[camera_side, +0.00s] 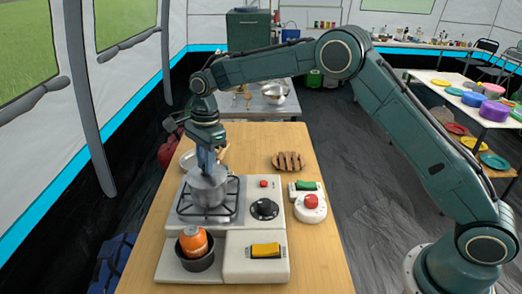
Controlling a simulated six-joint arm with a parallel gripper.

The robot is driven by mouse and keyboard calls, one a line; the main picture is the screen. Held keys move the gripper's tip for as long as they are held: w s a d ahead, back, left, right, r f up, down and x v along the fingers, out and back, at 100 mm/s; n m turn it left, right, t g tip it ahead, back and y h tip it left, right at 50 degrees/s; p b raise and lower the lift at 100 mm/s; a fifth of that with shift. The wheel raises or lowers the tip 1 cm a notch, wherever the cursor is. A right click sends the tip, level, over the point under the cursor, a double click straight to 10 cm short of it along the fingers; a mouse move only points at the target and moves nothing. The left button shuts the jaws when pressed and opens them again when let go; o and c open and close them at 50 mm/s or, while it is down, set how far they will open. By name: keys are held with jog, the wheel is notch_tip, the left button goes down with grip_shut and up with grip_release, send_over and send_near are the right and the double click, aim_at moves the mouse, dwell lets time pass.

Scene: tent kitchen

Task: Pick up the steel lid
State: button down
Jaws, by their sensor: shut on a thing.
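My gripper (208,164) points straight down over the stove, its fingers shut at the top of a steel pot. The steel lid (208,176) appears to be between the fingers, at the pot's mouth. It is small here and partly hidden by the fingers, and I cannot tell whether it touches the rim. The steel pot (209,191) stands upright on the black burner grate.
The camp stove (232,225) has a black knob (264,209). A round metal dish (187,160) lies behind.

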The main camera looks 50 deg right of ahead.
notch_tip(320, 180, up, 10)
dwell(0.8)
dwell(0.7)
jog(key=shift+f+m+t, duration=0.15)
jog(key=shift+m+t, duration=0.05)
jog(key=shift+m, duration=1.3)
jog(key=shift+f+m+t, duration=0.15)
jog(key=shift+m+t, duration=0.05)
jog(key=shift+m, duration=1.3)
jog(key=shift+f, duration=0.15)
jog(key=shift+f, duration=3.1)
jog(key=shift+f, duration=0.15)
